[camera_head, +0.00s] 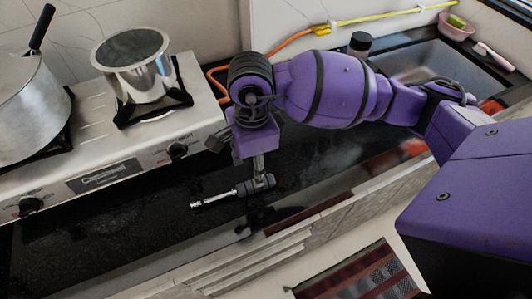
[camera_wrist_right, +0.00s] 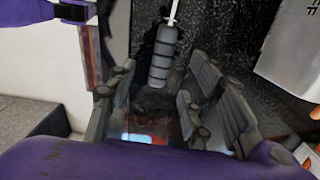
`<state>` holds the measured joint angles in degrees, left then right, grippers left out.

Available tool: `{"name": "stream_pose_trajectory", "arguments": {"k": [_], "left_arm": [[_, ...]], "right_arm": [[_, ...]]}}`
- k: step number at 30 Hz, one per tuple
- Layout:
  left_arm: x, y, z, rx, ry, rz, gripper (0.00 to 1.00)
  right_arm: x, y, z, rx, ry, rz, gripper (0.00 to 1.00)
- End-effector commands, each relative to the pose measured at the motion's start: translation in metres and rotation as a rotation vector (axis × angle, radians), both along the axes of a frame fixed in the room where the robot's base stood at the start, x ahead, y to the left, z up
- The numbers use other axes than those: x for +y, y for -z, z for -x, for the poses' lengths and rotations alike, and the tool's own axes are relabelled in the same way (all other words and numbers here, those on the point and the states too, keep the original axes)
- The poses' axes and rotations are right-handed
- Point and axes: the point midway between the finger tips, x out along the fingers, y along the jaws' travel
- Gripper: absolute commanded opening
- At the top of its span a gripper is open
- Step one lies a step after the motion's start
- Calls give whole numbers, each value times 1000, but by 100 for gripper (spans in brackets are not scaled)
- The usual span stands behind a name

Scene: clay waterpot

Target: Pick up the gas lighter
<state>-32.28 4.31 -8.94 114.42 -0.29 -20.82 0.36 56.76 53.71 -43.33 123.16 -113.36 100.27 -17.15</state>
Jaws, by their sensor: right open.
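The gas lighter (camera_head: 218,197) lies on the black countertop in front of the stove. Its thin silver tube points left and its dark ribbed handle is at the right. My right gripper (camera_head: 262,178) reaches down at the handle end and partly hides it in the head view. In the right wrist view the lighter's handle (camera_wrist_right: 162,58) lies between and beyond the two spread fingers of the right gripper (camera_wrist_right: 164,78). The gripper is open, with nothing held. My left gripper is not in view.
A two-burner stove (camera_head: 105,163) carries a large pot (camera_head: 30,110) and a smaller metal pot (camera_head: 137,65) close behind the lighter. A sink (camera_head: 440,65) is at the back right. The countertop left of the lighter (camera_head: 100,225) is clear. The counter's front edge is close.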

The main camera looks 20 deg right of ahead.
Motion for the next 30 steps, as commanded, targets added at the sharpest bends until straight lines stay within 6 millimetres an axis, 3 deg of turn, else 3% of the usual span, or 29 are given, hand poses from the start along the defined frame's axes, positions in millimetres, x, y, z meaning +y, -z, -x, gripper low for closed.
{"name": "stream_pose_trajectory", "arguments": {"k": [2,8,19,28,30], "left_arm": [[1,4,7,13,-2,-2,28],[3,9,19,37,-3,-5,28],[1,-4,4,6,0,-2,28],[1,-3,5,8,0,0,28],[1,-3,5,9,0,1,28]], "right_arm": [[-7,-3,-8,-27,-4,32,47],[-7,18,-8,-28,-5,36,47],[-4,67,-5,-26,-3,34,47],[-3,73,-5,-28,-4,32,47],[-3,73,-4,-27,-4,32,39]]}}
